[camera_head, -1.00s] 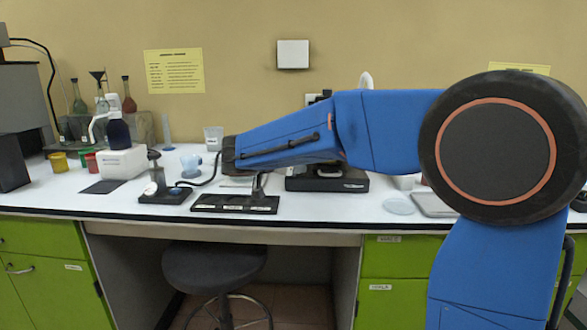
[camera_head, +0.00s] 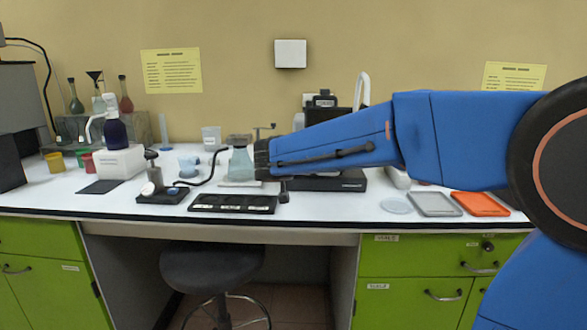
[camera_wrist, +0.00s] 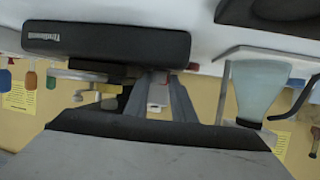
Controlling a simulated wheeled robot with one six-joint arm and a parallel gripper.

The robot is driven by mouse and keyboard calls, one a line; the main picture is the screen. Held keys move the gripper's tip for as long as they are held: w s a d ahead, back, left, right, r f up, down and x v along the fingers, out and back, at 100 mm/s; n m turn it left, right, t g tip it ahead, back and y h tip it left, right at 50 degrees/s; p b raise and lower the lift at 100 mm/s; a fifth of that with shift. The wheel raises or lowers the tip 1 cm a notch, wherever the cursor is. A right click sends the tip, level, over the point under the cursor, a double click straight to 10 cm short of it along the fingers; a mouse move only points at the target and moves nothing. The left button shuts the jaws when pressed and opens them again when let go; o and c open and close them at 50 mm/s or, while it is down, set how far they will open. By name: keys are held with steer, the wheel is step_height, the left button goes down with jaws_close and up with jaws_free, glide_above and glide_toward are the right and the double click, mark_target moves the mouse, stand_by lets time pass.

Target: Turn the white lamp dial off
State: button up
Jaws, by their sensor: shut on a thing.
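A black instrument base with white lettering shows in the head view (camera_head: 352,185) and, upside down, in the wrist view (camera_wrist: 108,44). My gripper (camera_wrist: 160,76) reaches the underside of that base in the wrist view, its two grey fingers on either side of a small part. The part is mostly hidden by the fingers, and its dial shape and colour are not clear. A pale piece with a small red mark shows between the fingers, perhaps behind them. In the head view my blue arm covers much of the instrument and its left side.
A glass flask (camera_head: 241,163) stands close left of my wrist. A black slide tray (camera_head: 232,204) lies at the bench's front. A grey tray (camera_head: 434,204) and an orange tray (camera_head: 480,204) lie to the right. A stool (camera_head: 212,268) stands below.

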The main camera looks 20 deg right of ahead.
steer(key=o, duration=1.1)
steer(key=shift+c, duration=0.2)
steer(key=v, duration=1.7)
steer(key=shift+s, duration=0.2)
steer(key=shift+s+r, duration=0.1)
